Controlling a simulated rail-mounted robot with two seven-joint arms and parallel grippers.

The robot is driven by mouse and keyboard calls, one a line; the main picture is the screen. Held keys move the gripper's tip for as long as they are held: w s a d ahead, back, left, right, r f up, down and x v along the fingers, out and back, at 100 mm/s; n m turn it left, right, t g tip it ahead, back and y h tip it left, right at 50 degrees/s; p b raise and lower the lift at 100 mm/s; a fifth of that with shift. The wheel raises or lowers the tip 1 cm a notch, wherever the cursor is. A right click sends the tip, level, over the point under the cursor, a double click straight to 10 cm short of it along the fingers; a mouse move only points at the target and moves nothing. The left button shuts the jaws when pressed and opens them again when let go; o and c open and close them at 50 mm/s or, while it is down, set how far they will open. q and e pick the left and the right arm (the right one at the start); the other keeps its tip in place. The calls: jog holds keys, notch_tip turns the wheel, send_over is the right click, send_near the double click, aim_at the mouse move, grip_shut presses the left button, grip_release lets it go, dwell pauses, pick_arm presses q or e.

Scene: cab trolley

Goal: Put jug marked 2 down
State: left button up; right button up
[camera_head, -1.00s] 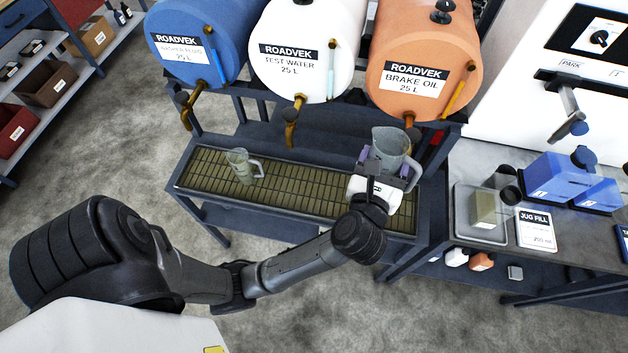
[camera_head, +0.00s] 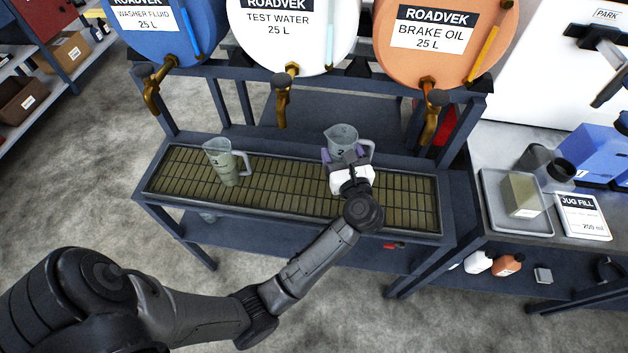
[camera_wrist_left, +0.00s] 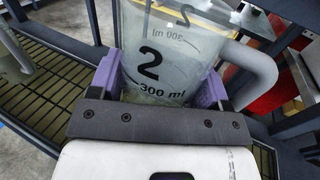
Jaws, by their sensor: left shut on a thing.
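The jug marked 2 (camera_head: 343,138) is a clear, grey-tinted measuring jug with a handle on its right. It is upright over the right half of the slatted drip tray (camera_head: 290,206). My left gripper (camera_head: 347,160) is shut on it from the front. In the left wrist view the purple fingers clasp both sides of the jug (camera_wrist_left: 165,60), which reads "2" and "300 ml". Its base is hidden, so I cannot tell whether it touches the slats. Another jug (camera_head: 226,163) stands on the left of the tray. My right gripper is not in view.
Blue, white and orange drums with brass taps hang behind the tray; the brake oil tap (camera_head: 428,115) is right of the held jug. A bench at right holds a small tray (camera_head: 490,185), a jug fill card (camera_head: 583,216) and blue containers (camera_head: 597,155). The slats between the jugs are clear.

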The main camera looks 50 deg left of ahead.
pick_arm(q)
notch_tip(320, 180, down, 4)
jog(key=shift+f+b, duration=0.1)
jog(key=shift+b, duration=0.2)
jog(key=shift+s+f+b, duration=0.1)
jog(key=shift+f+b, duration=0.35)
jog(key=shift+f, duration=1.5)
jog(key=shift+f, duration=0.15)
jog(key=o, duration=1)
